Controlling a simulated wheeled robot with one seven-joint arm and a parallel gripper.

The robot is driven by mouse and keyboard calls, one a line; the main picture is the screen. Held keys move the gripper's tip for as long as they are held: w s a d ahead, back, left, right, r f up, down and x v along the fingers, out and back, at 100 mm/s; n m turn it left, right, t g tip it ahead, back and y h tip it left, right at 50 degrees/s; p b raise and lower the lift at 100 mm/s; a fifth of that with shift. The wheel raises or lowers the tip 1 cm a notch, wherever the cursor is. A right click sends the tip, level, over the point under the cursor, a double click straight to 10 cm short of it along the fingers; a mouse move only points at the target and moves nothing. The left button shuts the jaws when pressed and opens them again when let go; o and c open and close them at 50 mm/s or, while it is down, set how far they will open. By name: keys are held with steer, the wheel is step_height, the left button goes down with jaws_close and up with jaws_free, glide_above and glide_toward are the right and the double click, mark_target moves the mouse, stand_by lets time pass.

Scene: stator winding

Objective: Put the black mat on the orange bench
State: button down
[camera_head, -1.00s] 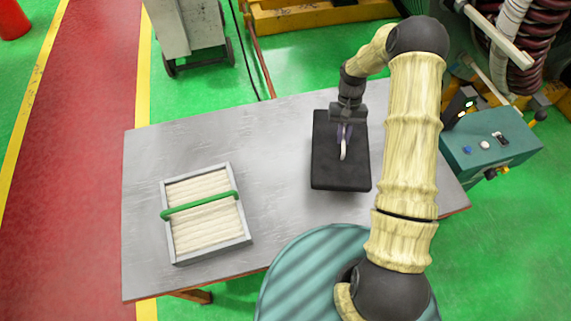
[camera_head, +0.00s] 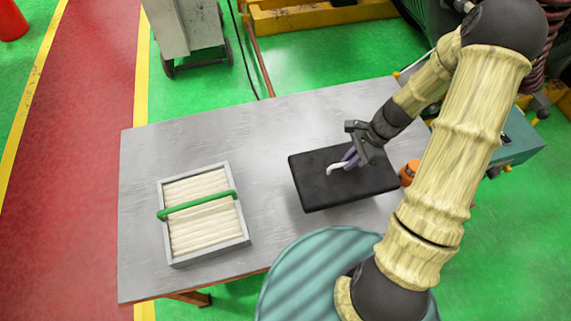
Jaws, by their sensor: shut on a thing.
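The black mat (camera_head: 315,185) is a thick dark rectangle with a pale curved handle (camera_head: 335,168) on top. My gripper (camera_head: 350,160) is shut on this handle from above. The mat hangs turned and a little tilted over the right half of the grey table top (camera_head: 270,135), and it looks raised off it. The exact gap below it is hard to judge. Orange-brown legs (camera_head: 190,297) show under the table; no separate orange bench is clearly seen.
A grey tray (camera_head: 247,240) with pale rolls and a green handle (camera_head: 198,206) stands on the table's left. A small orange object (camera_head: 408,173) is just right of the mat. A teal control box (camera_head: 520,140) stands behind my arm. The table's middle is clear.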

mark_target(346, 173)
step_height(346, 173, down, 5)
steer(key=shift+r+p, duration=0.1)
steer(key=shift+p, duration=0.75)
steer(key=shift+w+f, duration=0.1)
steer(key=shift+f, duration=0.4)
steer(key=shift+s+f, duration=0.1)
steer(key=shift+s, duration=0.2)
steer(key=shift+f, duration=0.4)
steer(key=shift+w+f+p, duration=0.15)
steer(key=shift+f+p, duration=0.55)
steer(key=shift+f, duration=0.9)
